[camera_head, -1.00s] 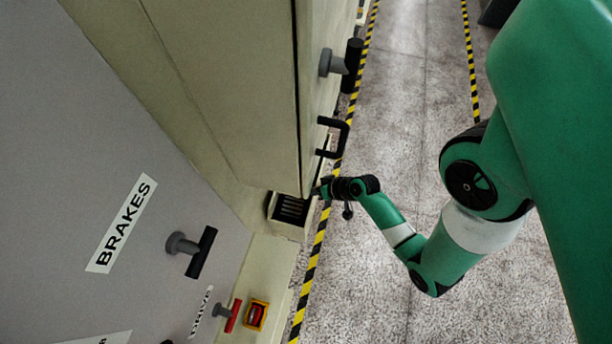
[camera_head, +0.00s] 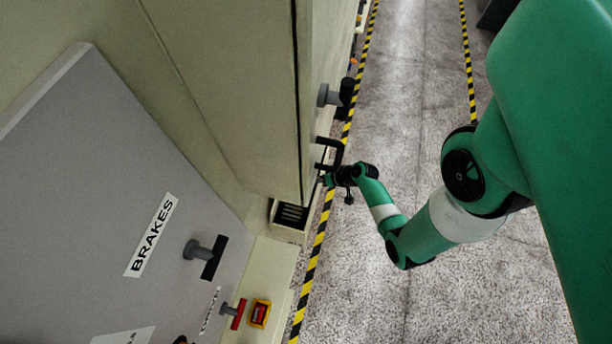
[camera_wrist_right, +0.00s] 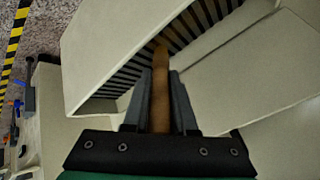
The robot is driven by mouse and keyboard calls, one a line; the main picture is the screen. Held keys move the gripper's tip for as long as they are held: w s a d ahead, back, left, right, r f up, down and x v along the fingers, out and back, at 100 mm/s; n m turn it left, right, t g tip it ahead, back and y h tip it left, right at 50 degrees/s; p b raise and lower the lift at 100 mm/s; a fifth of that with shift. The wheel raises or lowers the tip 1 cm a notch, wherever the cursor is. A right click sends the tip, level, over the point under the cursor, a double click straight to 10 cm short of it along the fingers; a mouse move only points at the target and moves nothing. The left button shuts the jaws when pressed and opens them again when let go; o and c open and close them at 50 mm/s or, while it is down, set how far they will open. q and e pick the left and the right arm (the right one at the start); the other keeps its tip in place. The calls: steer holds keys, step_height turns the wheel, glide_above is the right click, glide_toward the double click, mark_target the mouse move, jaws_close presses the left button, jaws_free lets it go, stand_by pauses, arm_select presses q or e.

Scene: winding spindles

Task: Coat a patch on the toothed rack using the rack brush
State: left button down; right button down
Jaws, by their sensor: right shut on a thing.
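My right gripper (camera_wrist_right: 161,80) is shut on a brown wooden handle in the right wrist view, which I take for the rack brush (camera_wrist_right: 160,100). The handle runs from between the fingers toward a pale box with dark slats (camera_wrist_right: 130,72); its far end is at the slats, and I cannot tell whether it touches them. No bristles show. In the head view my right gripper (camera_head: 327,180) is small, just above and right of the slatted box (camera_head: 289,216), near the cabinet's lower corner. The brush cannot be made out there. I cannot identify the toothed rack for certain. My left gripper is not in view.
A cream cabinet with a black pull handle (camera_head: 332,155) and a knob (camera_head: 330,95) stands beside my right gripper. A grey panel with a BRAKES label (camera_head: 152,235) and levers is at the left. The speckled floor (camera_head: 400,110) at the right is open beyond the striped tape.

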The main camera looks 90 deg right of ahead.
steer(key=shift+d, duration=0.2)
steer(key=shift+s+d, duration=0.1)
steer(key=shift+d+r+p, duration=0.1)
steer(key=shift+d+p, duration=0.2)
steer(key=shift+s+d+p, duration=0.15)
steer(key=shift+d+p, duration=0.1)
steer(key=shift+d, duration=0.35)
steer(key=shift+s+d+p, duration=0.15)
steer(key=shift+d+p, duration=0.1)
steer(key=shift+d, duration=0.3)
steer(key=shift+s+d+p, duration=0.15)
steer(key=shift+s+d, duration=0.05)
steer(key=shift+d, duration=0.9)
steer(key=shift+s+d+p, duration=0.15)
steer(key=shift+s+d, duration=0.05)
steer(key=shift+d, duration=0.9)
steer(key=shift+s+d, duration=0.25)
steer(key=shift+d, duration=1)
steer(key=shift+d, duration=0.15)
steer(key=shift+s+d, duration=0.1)
steer(key=shift+d, duration=0.15)
steer(key=shift+s+d, duration=0.25)
steer(key=shift+d, duration=1.05)
